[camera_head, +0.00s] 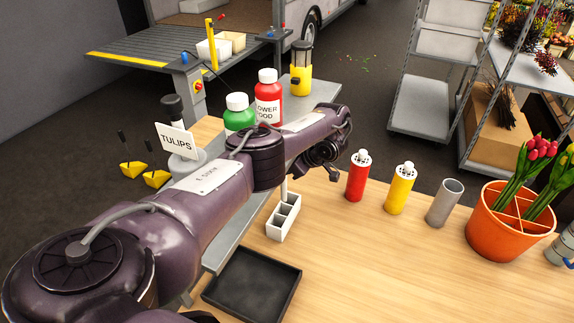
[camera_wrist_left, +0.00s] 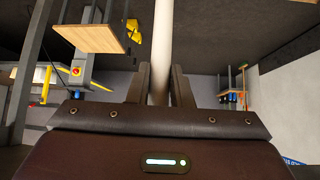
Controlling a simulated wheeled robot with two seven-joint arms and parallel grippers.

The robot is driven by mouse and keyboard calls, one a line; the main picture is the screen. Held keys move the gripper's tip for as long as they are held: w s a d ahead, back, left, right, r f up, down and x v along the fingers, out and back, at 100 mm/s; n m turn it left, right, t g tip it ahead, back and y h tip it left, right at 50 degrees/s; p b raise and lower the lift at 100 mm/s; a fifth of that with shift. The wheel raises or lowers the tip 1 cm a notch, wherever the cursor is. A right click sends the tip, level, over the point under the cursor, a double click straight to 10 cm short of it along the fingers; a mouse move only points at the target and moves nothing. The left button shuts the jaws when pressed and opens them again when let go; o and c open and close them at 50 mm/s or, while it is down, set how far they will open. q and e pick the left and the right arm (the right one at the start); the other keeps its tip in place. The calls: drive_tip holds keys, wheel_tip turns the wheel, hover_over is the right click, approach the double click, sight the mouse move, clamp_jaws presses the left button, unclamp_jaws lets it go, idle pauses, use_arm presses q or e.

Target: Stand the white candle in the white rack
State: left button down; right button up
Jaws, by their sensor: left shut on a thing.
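The white candle (camera_wrist_left: 163,30) is between the two dark fingers of my left gripper (camera_wrist_left: 161,72) in the left wrist view, and they are shut on it. In the head view a short thin upright length of the candle (camera_head: 284,188) shows below my left arm, over the white rack (camera_head: 282,229). The arm hides the candle's upper part and the gripper's fingers. The white rack stands on the wooden table with several square openings. The candle's lower end meets the rack's far part in the picture; I cannot tell whether it is inside an opening. My right gripper is not in view.
A black tray (camera_head: 252,287) lies in front of the rack. A red canister (camera_head: 357,178), a yellow canister (camera_head: 400,190) and a grey cup (camera_head: 444,204) stand to the right. An orange pot (camera_head: 505,228) with tulips stands farther right. The front middle of the table is clear.

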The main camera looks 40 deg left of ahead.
use_arm(q)
wheel_tip(320, 180, down, 8)
drive_tip(key=b, duration=0.8)
drive_tip(key=shift+r, duration=0.1)
drive_tip(key=c, duration=1.3)
unclamp_jaws()
drive_tip(key=shift+o, duration=0.8)
drive_tip(key=o, duration=0.6)
drive_tip(key=shift+c, duration=0.2)
